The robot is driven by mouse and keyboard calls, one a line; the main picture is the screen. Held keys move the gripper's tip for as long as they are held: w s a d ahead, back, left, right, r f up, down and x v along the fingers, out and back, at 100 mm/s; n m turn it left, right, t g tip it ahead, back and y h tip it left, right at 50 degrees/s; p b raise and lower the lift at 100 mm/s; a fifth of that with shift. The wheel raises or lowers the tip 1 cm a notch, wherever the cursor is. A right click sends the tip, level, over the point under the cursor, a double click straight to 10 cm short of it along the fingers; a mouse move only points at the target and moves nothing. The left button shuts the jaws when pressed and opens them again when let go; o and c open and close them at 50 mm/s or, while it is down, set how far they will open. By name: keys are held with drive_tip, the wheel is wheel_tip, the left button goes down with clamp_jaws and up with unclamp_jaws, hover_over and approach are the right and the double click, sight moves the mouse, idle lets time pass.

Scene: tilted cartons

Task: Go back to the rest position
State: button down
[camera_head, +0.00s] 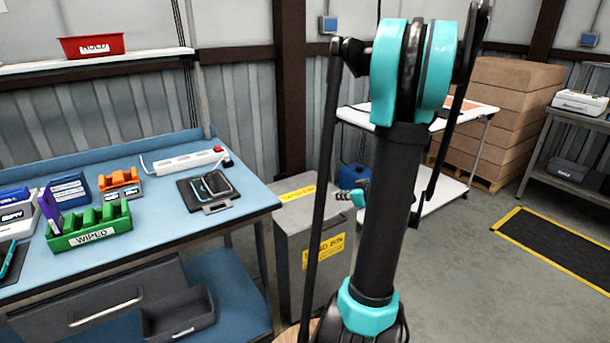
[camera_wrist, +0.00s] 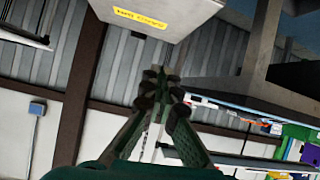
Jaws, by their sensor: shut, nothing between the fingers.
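My gripper shows in the wrist view (camera_wrist: 165,100), with its fingers together and nothing between them. In the camera_head view my gripper (camera_head: 343,196) is small and partly hidden behind my own arm, above the grey bin. My arm stands upright and folded in the middle of that view. The wrist view is turned over, with the grey bin (camera_wrist: 165,12) at the top and the wall below it. No object is held.
A blue workbench (camera_head: 150,205) at left bears a green "WIPED" rack (camera_head: 90,238), a black tray with a device (camera_head: 212,190) and a power strip (camera_head: 188,162). The grey bin (camera_head: 290,240) stands right of it. Stacked cartons (camera_head: 515,95) stand at the back.

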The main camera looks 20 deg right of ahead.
drive_tip(key=s+a+f+m+g+h, duration=0.1)
drive_tip(key=s+a+f+m+g, duration=0.15)
drive_tip(key=s+a, duration=0.5)
drive_tip(key=s+a+f+m+g+h, duration=0.1)
drive_tip(key=s+a+f+g, duration=0.1)
drive_tip(key=s+a+g, duration=0.4)
drive_tip(key=s+a+f+m+t+h, duration=0.1)
drive_tip(key=s+a+f+h, duration=0.1)
drive_tip(key=s, duration=0.5)
drive_tip(key=shift+s, duration=0.4)
drive_tip(key=shift+m, duration=0.25)
